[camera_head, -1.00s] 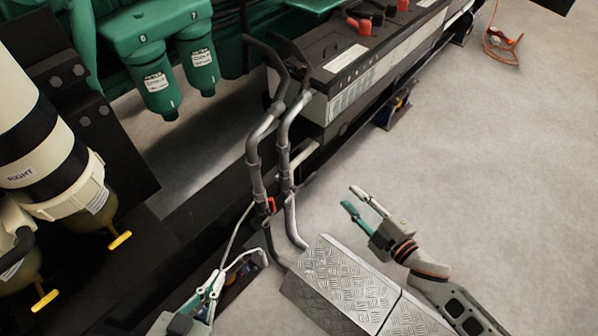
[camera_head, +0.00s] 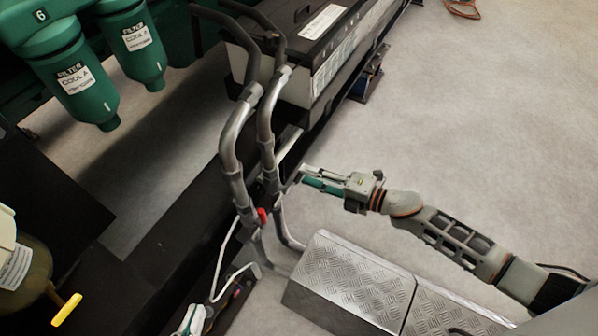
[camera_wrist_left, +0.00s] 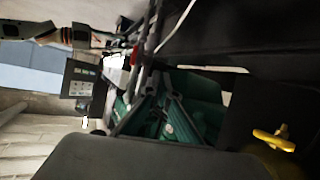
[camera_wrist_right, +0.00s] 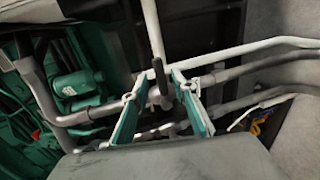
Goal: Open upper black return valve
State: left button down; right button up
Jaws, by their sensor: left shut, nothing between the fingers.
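A black lever handle (camera_wrist_right: 159,74) stands on the pipework in the right wrist view, between the fingertips of my right gripper (camera_wrist_right: 157,92). Its fingers are open on either side of it; I cannot tell whether they touch it. In the head view my right gripper (camera_head: 303,180) reaches in from the right beside the two grey return pipes (camera_head: 262,135); the black lever is not clear there. A red valve handle (camera_head: 262,215) sits lower on the pipes. My left gripper (camera_head: 196,318) is shut and empty at the bottom edge, partly cut off.
A metal tread-plate step (camera_head: 350,280) stands below the pipes. Green filters (camera_head: 85,85) hang at upper left. A yellow-handled tap (camera_head: 66,309) is at lower left.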

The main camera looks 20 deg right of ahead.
jog(key=shift+x, duration=1.7)
pick_arm(q)
jog(key=shift+s+d+f+n, duration=0.1)
jog(key=shift+d+n, duration=0.2)
jog(key=shift+d, duration=0.1)
pick_arm(e)
grip_shut()
